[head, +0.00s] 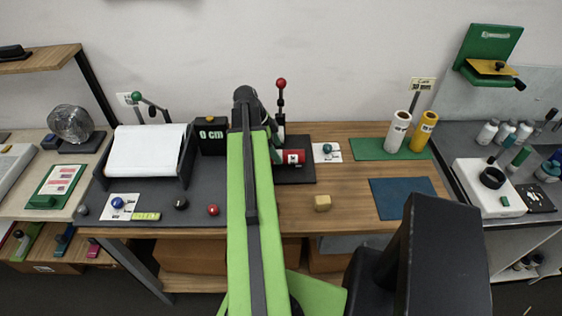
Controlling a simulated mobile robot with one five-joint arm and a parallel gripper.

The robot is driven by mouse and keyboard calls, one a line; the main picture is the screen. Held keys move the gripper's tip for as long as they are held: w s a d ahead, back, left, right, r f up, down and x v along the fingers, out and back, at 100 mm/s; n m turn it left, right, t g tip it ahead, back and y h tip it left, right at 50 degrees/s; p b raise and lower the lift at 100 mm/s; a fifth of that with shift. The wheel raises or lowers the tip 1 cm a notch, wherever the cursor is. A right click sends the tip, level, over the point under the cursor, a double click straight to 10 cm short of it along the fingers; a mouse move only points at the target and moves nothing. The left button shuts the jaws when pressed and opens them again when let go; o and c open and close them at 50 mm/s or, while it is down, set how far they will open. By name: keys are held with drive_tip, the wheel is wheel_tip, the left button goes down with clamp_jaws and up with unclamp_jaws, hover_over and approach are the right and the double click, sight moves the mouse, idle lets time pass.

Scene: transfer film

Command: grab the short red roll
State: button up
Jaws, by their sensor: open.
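A short red roll (294,157) with a pale mark on its side lies just right of my arm. It sits over a dark base plate (296,175), beside an upright lever with a red knob (281,84). Its left end is close to or behind my arm, so I cannot see whether anything touches it there. My green arm reaches up the middle of the view to a dark joint. My gripper's fingers are not visible; the arm hides what lies behind it.
A white roll (398,132) and a yellow roll (423,131) stand on a green mat (370,149). A box reading 0 cm (211,135) stands left of my arm. Bare wood lies around the block.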

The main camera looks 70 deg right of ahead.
drive_tip(key=b+x, duration=0.1)
drive_tip(key=x, duration=0.2)
drive_tip(key=shift+w+a, duration=0.1)
drive_tip(key=shift+a, duration=0.05)
drive_tip(key=shift+r, duration=0.15)
clamp_jaws()
drive_tip(key=shift+r, duration=0.1)
